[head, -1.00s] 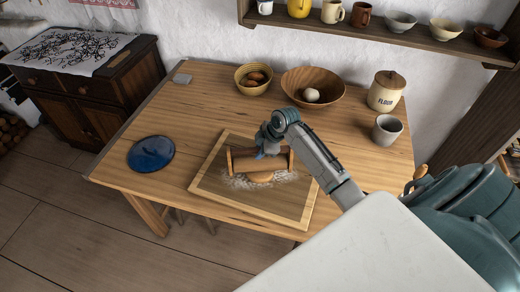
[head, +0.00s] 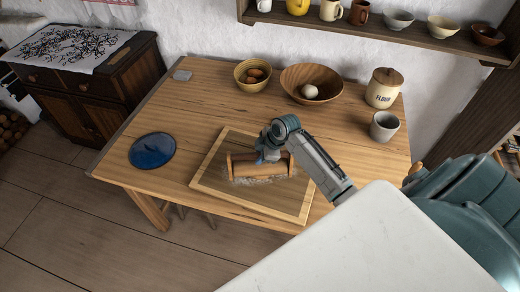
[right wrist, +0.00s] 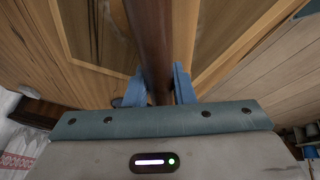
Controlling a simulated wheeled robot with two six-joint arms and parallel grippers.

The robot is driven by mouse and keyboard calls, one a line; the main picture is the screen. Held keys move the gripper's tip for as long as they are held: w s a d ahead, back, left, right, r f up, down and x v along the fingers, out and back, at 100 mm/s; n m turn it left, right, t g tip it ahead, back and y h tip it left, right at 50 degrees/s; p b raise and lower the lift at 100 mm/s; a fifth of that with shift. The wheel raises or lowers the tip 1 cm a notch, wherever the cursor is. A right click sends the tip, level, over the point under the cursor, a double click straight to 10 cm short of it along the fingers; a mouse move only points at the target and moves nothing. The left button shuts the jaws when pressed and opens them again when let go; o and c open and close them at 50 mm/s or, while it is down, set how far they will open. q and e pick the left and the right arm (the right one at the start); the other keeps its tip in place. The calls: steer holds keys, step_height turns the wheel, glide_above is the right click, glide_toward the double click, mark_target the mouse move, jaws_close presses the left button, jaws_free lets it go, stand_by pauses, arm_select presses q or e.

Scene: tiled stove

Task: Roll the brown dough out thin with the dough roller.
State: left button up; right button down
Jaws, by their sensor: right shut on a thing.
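The dough roller (head: 262,171) is a wooden cylinder with a frame at its ends and a bar handle. It is over the middle of the wooden board (head: 212,183). My right gripper (head: 272,143) is shut on the roller's handle from above. In the right wrist view the dark brown handle (right wrist: 151,40) runs between the blue fingers (right wrist: 159,88). The brown dough cannot be made out apart from the roller, which seems to cover it. My left gripper is not in view.
Flour is dusted on the board around the roller. A blue plate (head: 152,150) lies left of the board. A yellow bowl (head: 252,74), a wooden bowl (head: 311,78), a flour jar (head: 384,88) and a grey cup (head: 384,126) stand behind it. The table's front left is clear.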

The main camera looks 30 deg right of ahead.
steer(key=shift+f, duration=0.1)
steer(key=w+d+b, duration=0.2)
steer(key=w+d, duration=0.1)
steer(key=w, duration=0.3)
steer(key=shift+d+b, duration=0.3)
steer(key=shift+b, duration=0.05)
steer(key=shift+r, duration=0.2)
